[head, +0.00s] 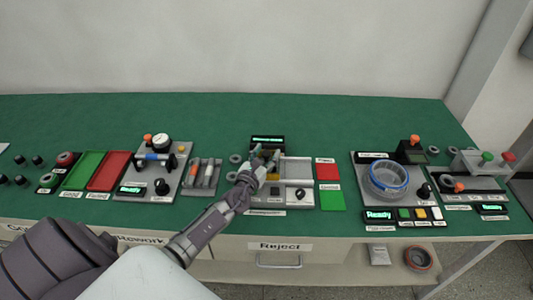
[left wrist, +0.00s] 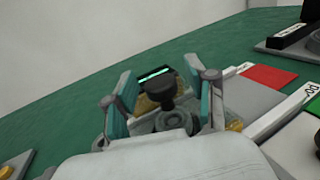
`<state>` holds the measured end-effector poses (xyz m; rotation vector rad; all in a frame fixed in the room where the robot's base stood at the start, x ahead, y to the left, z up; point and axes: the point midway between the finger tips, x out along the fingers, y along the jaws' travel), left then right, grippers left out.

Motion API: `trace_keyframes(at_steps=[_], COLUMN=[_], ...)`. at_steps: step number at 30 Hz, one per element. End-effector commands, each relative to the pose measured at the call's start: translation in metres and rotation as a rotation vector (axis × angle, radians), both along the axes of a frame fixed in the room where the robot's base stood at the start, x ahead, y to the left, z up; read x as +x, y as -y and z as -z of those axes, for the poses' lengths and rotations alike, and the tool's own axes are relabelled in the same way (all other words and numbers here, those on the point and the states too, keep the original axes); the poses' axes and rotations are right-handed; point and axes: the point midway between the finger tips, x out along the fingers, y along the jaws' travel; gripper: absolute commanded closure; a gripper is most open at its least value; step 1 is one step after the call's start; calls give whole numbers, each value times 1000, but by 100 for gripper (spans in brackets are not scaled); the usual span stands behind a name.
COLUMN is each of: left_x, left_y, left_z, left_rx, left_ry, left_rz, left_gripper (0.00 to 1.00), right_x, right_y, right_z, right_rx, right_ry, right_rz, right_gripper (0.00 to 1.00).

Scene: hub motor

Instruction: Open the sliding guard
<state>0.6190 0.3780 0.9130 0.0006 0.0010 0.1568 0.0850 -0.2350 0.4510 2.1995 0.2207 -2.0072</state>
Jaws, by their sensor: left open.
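My left gripper (head: 265,157) reaches the middle station, just in front of its black display box (head: 268,142). In the left wrist view its two teal-padded fingers (left wrist: 163,104) are open, one on each side of a black knob (left wrist: 160,92). A gap shows between the knob and each finger. A brass-coloured part (left wrist: 146,104) sits behind the knob, and a dark round base lies below it. A pale flat panel (head: 296,169) is right of the gripper; I cannot tell whether it is the sliding guard. The gripper hides part of the station. My right gripper is not in view.
Right of the station lie a red pad (head: 327,172) and a green pad (head: 332,199). A station with a blue-rimmed clear bowl (head: 389,177) is further right. A gauge station (head: 157,160) and a tool rack (head: 203,174) stand left. The green table's back strip is clear.

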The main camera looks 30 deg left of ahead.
Motion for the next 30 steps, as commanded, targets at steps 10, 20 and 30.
trace_keyframes(at_steps=[10, 20, 30], left_x=[2, 2, 11], left_y=[-1, -1, 14], left_z=[0, 0, -1], left_rx=[0, 0, -6], left_ry=[0, 0, 3], left_rz=[0, -1, -1], left_gripper=[52, 100, 100], right_x=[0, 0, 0], right_y=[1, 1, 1], right_z=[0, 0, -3], right_rx=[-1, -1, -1], right_ry=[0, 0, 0], right_rz=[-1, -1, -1], right_gripper=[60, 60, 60])
